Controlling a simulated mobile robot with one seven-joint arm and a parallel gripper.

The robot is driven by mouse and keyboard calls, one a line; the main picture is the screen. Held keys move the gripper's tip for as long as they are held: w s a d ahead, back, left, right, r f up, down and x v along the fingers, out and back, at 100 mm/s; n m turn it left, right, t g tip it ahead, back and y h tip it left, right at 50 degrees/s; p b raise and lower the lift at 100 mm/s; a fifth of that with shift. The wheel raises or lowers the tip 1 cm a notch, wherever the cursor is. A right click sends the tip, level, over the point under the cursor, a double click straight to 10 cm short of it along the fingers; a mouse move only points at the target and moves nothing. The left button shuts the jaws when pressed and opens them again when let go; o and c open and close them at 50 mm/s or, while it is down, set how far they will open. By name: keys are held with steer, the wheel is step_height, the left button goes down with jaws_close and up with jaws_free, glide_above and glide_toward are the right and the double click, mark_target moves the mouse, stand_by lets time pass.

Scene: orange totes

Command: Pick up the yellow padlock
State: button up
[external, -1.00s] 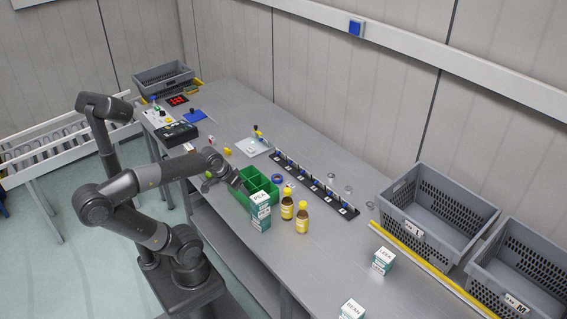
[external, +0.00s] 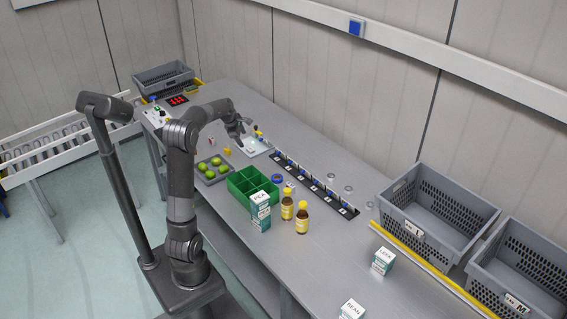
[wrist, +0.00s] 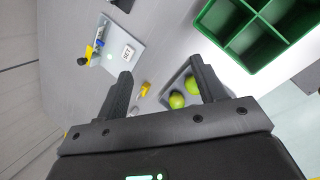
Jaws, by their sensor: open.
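The yellow padlock (external: 227,151) looks like a small yellow block on the grey table, between the tray of green fruit and the white board. In the wrist view the padlock (wrist: 145,89) lies between the directions of the two fingers, nearer the left finger. My gripper (external: 238,134) is above the table, a little behind and to the right of the padlock in the external view. In the wrist view my gripper (wrist: 161,67) is open, with nothing between its fingers. The padlock's shackle is too small to make out.
A grey tray with green fruit (external: 213,168) and a green divided box (external: 233,190) stand in front of the padlock. A white board (external: 262,148) with small items lies to its right. Bottles (external: 302,217) and cartons (external: 261,212) stand further forward.

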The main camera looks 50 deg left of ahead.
steer(key=a+f+n, duration=0.4)
steer(key=a+n, duration=0.1)
steer(key=a, duration=0.4)
steer(key=n, duration=0.6)
glide_toward(227, 149)
steer(key=shift+y, duration=0.3)
steer(key=x, duration=0.4)
steer(key=shift+f, duration=0.35)
steer(key=x, duration=0.5)
steer(key=shift+w+d+f, duration=0.1)
steer(key=shift+w+f, duration=0.15)
steer(key=shift+w, duration=0.1)
steer(key=shift+c, duration=0.3)
steer(key=shift+r, duration=0.1)
steer(key=c, duration=1)
